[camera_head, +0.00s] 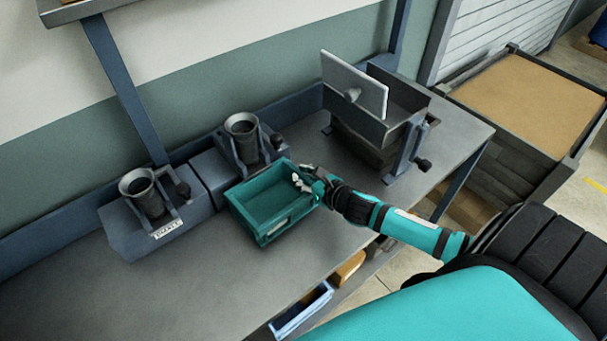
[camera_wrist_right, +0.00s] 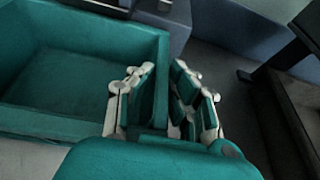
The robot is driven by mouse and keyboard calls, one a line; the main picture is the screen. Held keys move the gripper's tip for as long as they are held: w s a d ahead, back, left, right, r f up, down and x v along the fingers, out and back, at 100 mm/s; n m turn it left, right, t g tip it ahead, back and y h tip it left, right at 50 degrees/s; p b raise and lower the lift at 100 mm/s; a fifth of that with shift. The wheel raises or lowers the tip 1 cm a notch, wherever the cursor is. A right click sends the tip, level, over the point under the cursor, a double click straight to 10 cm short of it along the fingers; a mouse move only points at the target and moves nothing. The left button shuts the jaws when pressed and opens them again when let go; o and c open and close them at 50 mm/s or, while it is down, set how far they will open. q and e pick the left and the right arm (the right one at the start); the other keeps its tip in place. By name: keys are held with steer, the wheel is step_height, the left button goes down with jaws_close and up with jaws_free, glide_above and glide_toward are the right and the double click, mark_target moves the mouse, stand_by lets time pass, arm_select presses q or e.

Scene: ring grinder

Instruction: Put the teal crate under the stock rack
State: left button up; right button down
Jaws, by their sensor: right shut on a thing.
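The teal crate (camera_head: 267,226) is an open, empty box on the grey workbench, in front of the right-hand grinder. It also fills the left of the right wrist view (camera_wrist_right: 40,123). My right gripper (camera_head: 303,180) is shut on the crate's right wall, with one finger inside and one outside in the wrist view (camera_wrist_right: 163,95). The stock rack (camera_head: 385,125) is a dark tray on blue legs at the bench's right end, with a grey panel standing at it. Its underside is partly hidden by its legs and dark front. My left gripper is not in view.
Two grinders with dark funnels, the left one (camera_head: 147,205) and the right one (camera_head: 243,140), stand along the bench back. Bare bench (camera_head: 325,165) lies between crate and rack. A blue bin (camera_head: 302,308) sits below the bench's front edge. A large box (camera_head: 525,95) stands beyond the bench's right end.

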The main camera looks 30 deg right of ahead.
steer(key=c, duration=1.6)
jaws_free()
steer(key=shift+f, duration=0.25)
steer(key=shift+o, duration=1.3)
steer(key=shift+w, duration=0.1)
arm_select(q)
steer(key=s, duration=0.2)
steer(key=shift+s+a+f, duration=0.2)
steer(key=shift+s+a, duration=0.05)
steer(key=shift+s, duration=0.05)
arm_select(e)
steer(key=shift+o, duration=0.3)
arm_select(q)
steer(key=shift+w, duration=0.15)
arm_select(e)
steer(key=shift+r, duration=0.2)
steer(key=shift+s, duration=0.3)
arm_select(q)
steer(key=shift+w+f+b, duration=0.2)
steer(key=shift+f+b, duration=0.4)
steer(key=shift+b, duration=0.1)
arm_select(e)
steer(key=a+v, duration=0.1)
steer(key=v, duration=1)
steer(key=shift+s+d+r, duration=0.25)
steer(key=shift+d+r, duration=0.05)
steer(key=shift+d, duration=0.2)
